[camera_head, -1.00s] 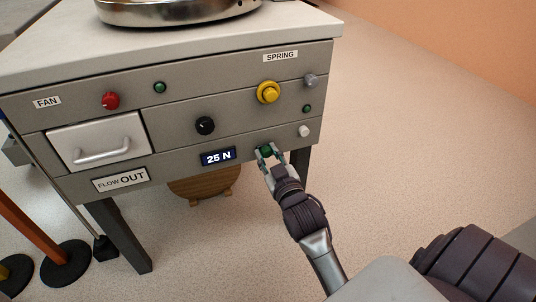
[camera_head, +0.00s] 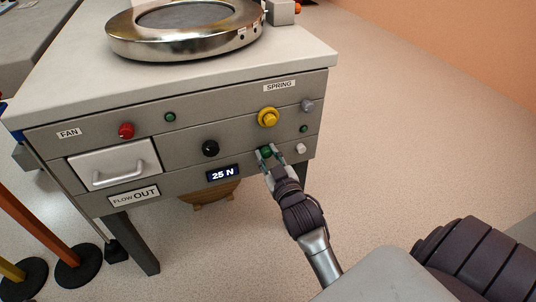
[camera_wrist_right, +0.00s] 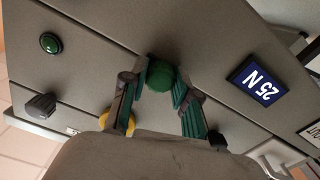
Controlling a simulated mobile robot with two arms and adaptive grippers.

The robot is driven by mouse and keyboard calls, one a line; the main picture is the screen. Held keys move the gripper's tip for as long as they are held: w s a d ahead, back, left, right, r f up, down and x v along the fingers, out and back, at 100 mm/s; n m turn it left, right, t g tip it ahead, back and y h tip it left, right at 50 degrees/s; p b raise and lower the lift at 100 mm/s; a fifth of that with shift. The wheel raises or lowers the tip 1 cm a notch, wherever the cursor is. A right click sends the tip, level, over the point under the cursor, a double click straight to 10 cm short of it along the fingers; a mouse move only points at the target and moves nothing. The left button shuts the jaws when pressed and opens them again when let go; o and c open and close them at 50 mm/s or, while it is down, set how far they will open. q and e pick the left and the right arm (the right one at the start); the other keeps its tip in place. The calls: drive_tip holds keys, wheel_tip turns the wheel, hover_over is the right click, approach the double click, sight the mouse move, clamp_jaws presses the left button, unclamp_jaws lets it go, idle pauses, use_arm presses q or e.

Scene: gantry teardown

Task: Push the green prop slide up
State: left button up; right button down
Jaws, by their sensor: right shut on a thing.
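The green knob (camera_head: 266,152) sits on the lower front panel of the grey cabinet, to the right of the display (camera_head: 223,173) that reads 25 N. I cannot tell whether this knob is the green prop slide. My right gripper (camera_head: 268,155) has its two fingers on either side of it and is shut on it. In the right wrist view the round green knob (camera_wrist_right: 160,76) lies between the fingertips, against the panel. No slot or travel mark shows around it. My left gripper is not in view.
Nearby on the panel are a yellow knob (camera_head: 268,117) under the SPRING label, a black knob (camera_head: 210,148), a white knob (camera_head: 301,149), a small green button (camera_head: 304,129) and a red knob (camera_head: 126,130). A white drawer front (camera_head: 116,163) is at left. Floor to the right is clear.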

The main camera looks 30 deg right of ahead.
drive_tip(key=c, duration=1.1)
unclamp_jaws()
drive_tip(key=shift+r, duration=0.4)
drive_tip(key=shift+c, duration=0.2)
drive_tip(key=shift+o, duration=1.3)
drive_tip(key=shift+f, duration=0.15)
drive_tip(key=shift+s+a+f, duration=0.1)
drive_tip(key=shift+s+f, duration=0.05)
drive_tip(key=shift+s, duration=0.25)
drive_tip(key=v, duration=1.1)
drive_tip(key=shift+s+a, duration=0.1)
